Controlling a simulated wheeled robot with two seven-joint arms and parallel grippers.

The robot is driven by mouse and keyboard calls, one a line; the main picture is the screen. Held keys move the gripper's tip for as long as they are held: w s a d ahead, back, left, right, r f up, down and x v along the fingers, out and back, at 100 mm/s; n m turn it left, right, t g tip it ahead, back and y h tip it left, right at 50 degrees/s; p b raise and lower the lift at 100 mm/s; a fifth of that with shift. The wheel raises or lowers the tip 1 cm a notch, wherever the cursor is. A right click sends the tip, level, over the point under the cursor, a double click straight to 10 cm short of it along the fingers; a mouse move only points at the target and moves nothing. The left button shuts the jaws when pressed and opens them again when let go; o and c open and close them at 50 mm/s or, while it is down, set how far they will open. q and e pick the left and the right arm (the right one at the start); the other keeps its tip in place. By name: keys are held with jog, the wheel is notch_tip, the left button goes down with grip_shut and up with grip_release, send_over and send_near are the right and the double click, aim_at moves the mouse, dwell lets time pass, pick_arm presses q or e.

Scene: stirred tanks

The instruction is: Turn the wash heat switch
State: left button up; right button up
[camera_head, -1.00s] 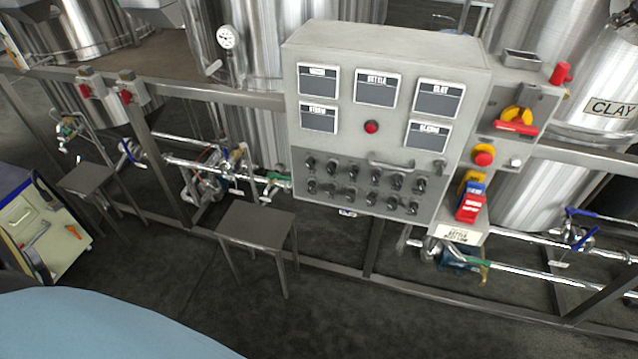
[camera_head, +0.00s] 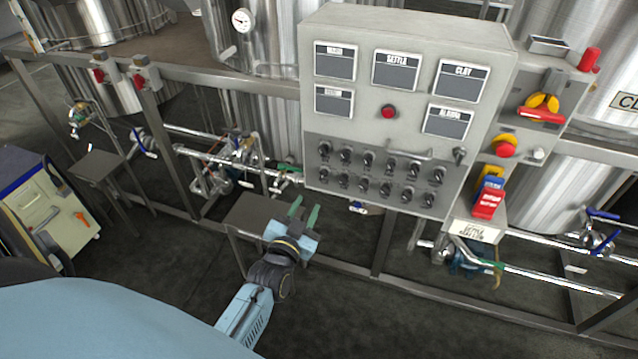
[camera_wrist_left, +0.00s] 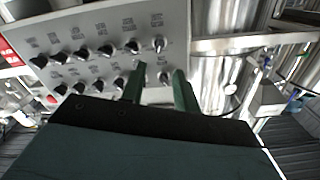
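The control panel (camera_head: 400,110) is a grey box in the middle of the head view, with labelled displays above and two rows of black knob switches (camera_head: 380,178) below. The labels under the switches are too small to read, so I cannot tell which is the wash heat switch. My left gripper (camera_head: 304,212) is below and left of the panel's lower left corner, its two green fingers apart and empty, pointing up. In the left wrist view the fingers (camera_wrist_left: 160,85) are apart, with the switch rows (camera_wrist_left: 100,65) beyond them, upside down. The right gripper is not in view.
A small metal stool (camera_head: 245,212) stands behind my left gripper. A red indicator (camera_head: 389,112) sits on the panel. A yellow and red rotary switch (camera_head: 542,107) and a red stop button (camera_head: 503,146) are at the right. A steel frame rail (camera_head: 215,82) runs left of the panel.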

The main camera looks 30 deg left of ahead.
aim_at(321, 178)
pick_arm(q)
jog(key=b+x, duration=0.1)
jog(key=x, duration=0.9)
jog(key=shift+d+f, duration=0.1)
grip_shut()
